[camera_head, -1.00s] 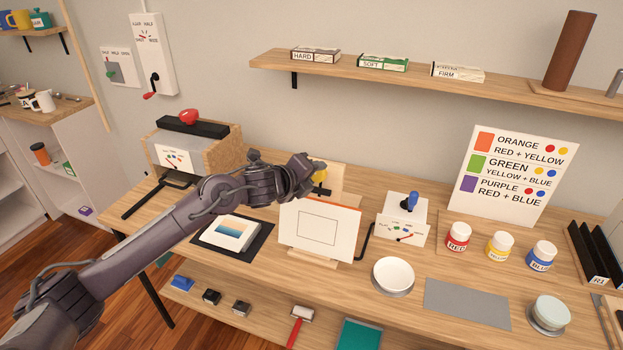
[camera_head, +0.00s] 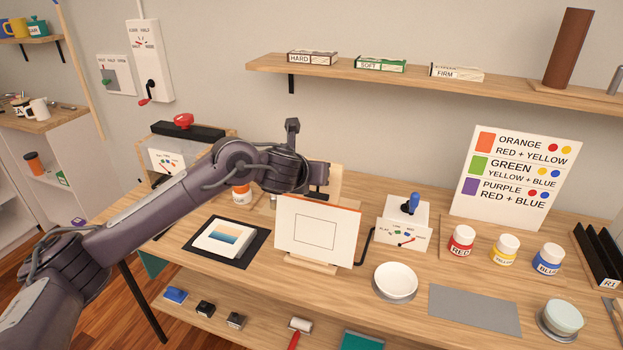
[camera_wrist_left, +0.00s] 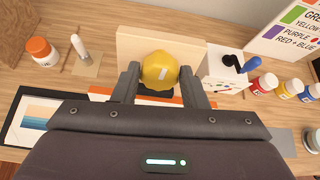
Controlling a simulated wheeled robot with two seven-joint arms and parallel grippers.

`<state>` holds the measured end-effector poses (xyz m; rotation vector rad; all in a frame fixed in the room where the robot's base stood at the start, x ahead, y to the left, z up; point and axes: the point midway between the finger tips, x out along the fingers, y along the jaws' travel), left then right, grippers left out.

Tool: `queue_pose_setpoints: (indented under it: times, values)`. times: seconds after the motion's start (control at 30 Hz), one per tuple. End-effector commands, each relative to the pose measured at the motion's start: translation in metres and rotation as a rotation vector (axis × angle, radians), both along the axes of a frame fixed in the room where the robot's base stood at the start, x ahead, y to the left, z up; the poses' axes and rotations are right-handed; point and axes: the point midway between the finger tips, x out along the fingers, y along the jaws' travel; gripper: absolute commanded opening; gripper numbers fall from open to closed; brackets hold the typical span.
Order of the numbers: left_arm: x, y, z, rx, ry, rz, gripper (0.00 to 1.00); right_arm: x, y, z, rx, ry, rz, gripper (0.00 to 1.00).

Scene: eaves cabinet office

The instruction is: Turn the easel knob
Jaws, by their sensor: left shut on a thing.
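The easel knob (camera_wrist_left: 158,72) is yellow and round with a pale mark on its face, seen in the left wrist view. My left gripper (camera_wrist_left: 158,80) has one finger on each side of the knob and is shut on it. In the head view my left gripper (camera_head: 318,190) is behind the top edge of the easel's white board (camera_head: 308,228), and my arm hides the knob there. The easel's wooden back panel (camera_wrist_left: 140,45) stands behind the knob in the wrist view. My right gripper is not in view.
A box with a blue lever (camera_head: 402,222) stands just right of the easel. A gradient print on a black mat (camera_head: 228,240) lies left. Red (camera_head: 461,240), yellow (camera_head: 503,249) and blue (camera_head: 547,258) jars and a white bowl (camera_head: 396,280) are further right.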

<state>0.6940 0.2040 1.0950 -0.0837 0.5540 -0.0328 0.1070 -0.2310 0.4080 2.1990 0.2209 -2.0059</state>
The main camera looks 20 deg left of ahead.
Motion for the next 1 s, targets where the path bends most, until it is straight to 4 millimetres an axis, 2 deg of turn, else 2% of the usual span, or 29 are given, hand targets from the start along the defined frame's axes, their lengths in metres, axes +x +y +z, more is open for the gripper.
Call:
queue_pose_setpoints:
  times: [0.03,0.7,1.0]
  values:
    - [0.0,-0.001,-0.005,0.047,0.001,-0.014,0.16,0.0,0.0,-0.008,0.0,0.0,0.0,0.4]
    - [-0.001,-0.006,-0.009,0.654,-0.018,-0.187,0.16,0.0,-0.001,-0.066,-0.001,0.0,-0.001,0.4]
    - [-0.002,-0.008,-0.01,0.868,-0.023,-0.248,0.16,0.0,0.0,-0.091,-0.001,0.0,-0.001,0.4]
